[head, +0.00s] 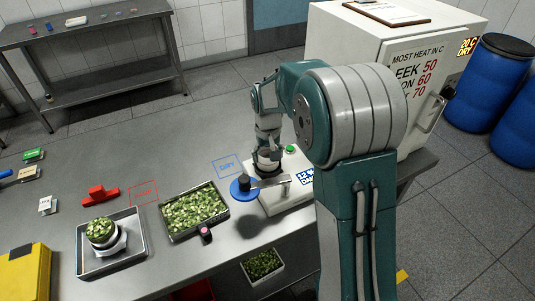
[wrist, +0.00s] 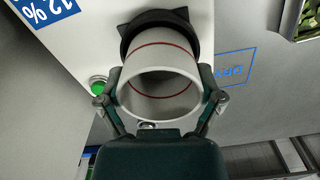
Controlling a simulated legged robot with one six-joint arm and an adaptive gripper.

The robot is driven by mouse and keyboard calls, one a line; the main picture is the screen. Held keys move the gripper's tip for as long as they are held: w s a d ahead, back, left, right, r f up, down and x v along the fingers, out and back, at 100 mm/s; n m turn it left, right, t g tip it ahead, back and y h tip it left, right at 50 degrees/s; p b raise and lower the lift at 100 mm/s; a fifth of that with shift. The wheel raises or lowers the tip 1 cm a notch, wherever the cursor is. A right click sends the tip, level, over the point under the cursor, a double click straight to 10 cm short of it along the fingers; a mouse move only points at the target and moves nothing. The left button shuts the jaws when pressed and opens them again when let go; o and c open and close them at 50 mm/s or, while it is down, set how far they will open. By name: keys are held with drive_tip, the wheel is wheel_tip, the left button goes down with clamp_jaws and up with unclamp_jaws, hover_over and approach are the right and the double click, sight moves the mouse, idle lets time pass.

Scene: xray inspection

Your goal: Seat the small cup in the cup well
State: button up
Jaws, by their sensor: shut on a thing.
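The small cup (wrist: 160,84) is white with a thin red line; I look into its open mouth in the wrist view. My gripper (wrist: 160,100) is shut on it, one finger on each side. The far end of the cup overlaps the black cup well (wrist: 152,18); I cannot tell whether it is inside or just above it. In the head view my gripper (head: 267,143) points down over the white tester (head: 283,202), and the cup (head: 268,156) shows as a pale band above the dark well. A blue disc (head: 240,190) with a black knob is swung aside.
A green button (head: 290,149) is on the tester, close to my gripper. A tray of green pieces (head: 195,210) and a scale tray (head: 110,262) with a filled bowl stand to the left. A white oven (head: 400,65) stands behind at right.

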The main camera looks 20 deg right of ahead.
drive_tip(key=shift+f, duration=0.45)
drive_tip(key=o, duration=0.8)
drive_tip(key=shift+o, duration=0.2)
wheel_tip(320, 180, up, 12)
drive_tip(key=s+r+t, duration=0.2)
drive_tip(key=s, duration=1.1)
drive_tip(key=s+r+t, duration=0.2)
drive_tip(key=s+t, duration=0.1)
drive_tip(key=s, duration=1.1)
drive_tip(key=shift+r+t, duration=0.25)
drive_tip(key=shift+t, duration=0.05)
